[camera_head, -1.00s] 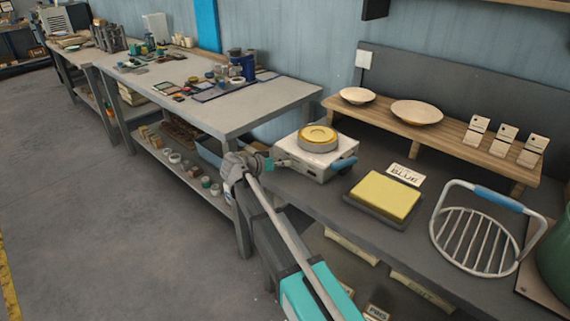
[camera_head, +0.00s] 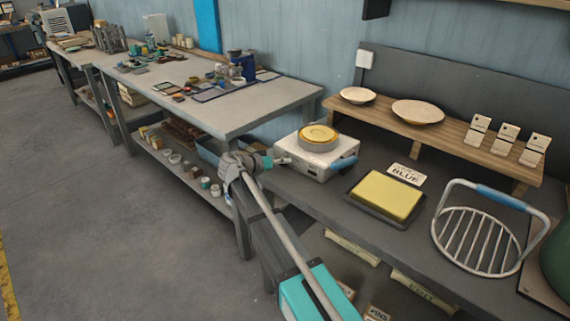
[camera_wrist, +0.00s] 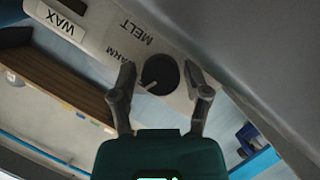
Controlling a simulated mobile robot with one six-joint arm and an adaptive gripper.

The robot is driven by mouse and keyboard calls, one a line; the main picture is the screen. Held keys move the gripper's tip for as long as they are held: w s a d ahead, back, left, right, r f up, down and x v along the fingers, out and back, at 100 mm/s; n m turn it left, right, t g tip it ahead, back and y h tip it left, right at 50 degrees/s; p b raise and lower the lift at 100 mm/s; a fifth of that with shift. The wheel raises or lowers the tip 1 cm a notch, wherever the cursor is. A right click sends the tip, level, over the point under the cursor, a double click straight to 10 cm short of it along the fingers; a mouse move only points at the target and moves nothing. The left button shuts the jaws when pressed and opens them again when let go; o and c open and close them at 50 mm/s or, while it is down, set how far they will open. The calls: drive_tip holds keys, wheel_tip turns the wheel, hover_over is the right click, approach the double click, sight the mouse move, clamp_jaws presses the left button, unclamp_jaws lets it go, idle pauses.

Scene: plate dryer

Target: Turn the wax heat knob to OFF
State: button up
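The wax heater (camera_head: 312,168) is a white box on the dark bench with a round yellow-topped pot (camera_head: 318,134) on it. In the wrist view its front panel carries the dark round wax heat knob (camera_wrist: 161,73). The knob's white pointer mark slants to the lower left in the picture. The labels MELT and WAX are readable, and one ending in ARM is partly hidden; no OFF label is visible. My gripper (camera_wrist: 161,92) is open, with one finger on each side of the knob and small gaps between. In the head view my gripper (camera_head: 281,161) is at the heater's left face.
A wooden shelf (camera_head: 455,133) with plates is behind. Another workbench (camera_head: 240,108) is close to my arm.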

drive_tip(key=shift+o, duration=0.6)
